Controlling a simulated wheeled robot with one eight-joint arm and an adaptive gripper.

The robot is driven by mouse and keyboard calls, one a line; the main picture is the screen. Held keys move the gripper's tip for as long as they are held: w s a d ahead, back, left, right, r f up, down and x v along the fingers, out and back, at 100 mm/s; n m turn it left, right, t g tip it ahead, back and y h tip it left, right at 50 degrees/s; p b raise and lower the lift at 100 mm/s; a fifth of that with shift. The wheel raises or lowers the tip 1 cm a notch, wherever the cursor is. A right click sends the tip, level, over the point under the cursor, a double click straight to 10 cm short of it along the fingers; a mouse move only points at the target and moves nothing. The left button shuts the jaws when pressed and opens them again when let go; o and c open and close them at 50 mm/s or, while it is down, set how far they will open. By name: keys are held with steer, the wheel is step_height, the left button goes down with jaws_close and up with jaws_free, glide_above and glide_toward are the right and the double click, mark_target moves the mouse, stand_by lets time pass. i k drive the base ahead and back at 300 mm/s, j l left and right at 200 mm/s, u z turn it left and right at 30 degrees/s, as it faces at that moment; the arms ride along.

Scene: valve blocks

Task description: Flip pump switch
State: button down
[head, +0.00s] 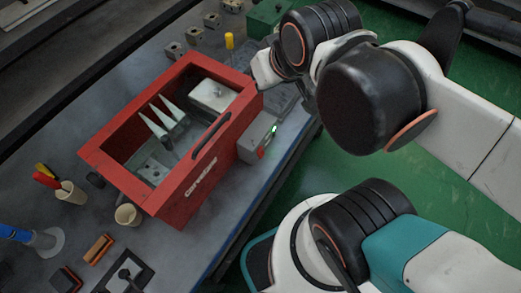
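A red open-topped box (178,200) labelled along its side stands on the grey table. A grey control box (257,139) is fixed at its right side. I cannot make out which part is the pump switch. The end of my arm with my gripper (266,72) is above and just beyond the grey control box, near the red box's far right corner. The fingers are too small and partly hidden, so their opening cannot be told, and no contact with the control box shows.
Inside the red box are pale wedge-shaped parts (163,118) and metal blocks.

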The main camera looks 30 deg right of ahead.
mark_target(260, 153)
steer(key=k+j+z, duration=0.75)
steer(key=i+j+u, duration=0.1)
steer(key=u, duration=0.15)
steer(key=j, duration=0.1)
